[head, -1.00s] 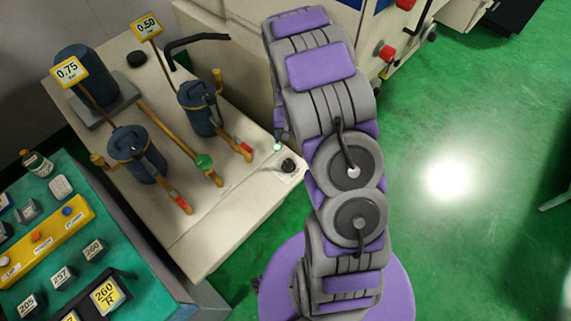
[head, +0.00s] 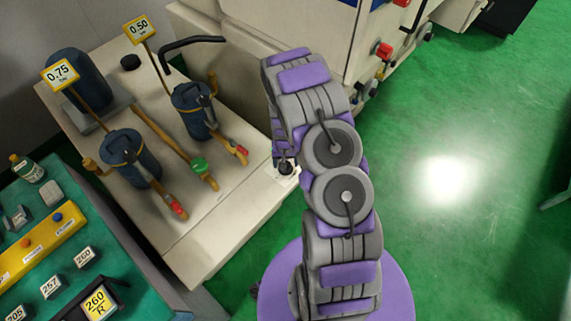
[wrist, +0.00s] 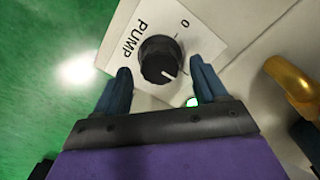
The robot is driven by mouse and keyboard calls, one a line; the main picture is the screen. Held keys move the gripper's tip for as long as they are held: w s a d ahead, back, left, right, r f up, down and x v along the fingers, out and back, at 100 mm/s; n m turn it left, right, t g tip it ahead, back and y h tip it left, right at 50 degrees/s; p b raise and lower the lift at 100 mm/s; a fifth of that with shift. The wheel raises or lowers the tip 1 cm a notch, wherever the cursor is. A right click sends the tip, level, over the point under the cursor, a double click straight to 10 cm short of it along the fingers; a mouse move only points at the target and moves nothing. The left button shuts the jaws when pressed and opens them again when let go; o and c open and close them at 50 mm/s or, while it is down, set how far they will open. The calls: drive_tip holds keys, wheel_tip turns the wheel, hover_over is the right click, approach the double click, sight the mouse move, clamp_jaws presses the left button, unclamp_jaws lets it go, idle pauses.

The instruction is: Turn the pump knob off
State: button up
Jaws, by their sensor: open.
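The black pump knob (wrist: 160,60) sits on a white plate (wrist: 128,62) marked "PUMP" and "0". Its white pointer line faces down and slightly right in the wrist view, away from the "0" at the upper right. My gripper (wrist: 161,68) is open, with one blue finger on each side of the knob. Whether the fingers touch it I cannot tell. In the head view the knob (head: 286,168) shows at the bench's front right corner, just below my gripper (head: 281,155), whose fingers are small and partly hidden there.
A lit green lamp (wrist: 192,102) is beside the right finger. A yellow pipe (wrist: 292,78) lies farther right. The cream bench (head: 215,215) holds blue filter canisters (head: 132,158) and valves. Open green floor lies right.

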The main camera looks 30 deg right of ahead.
drive_tip(key=shift+f, duration=0.7)
drive_tip(key=shift+c, duration=0.3)
drive_tip(key=c, duration=1)
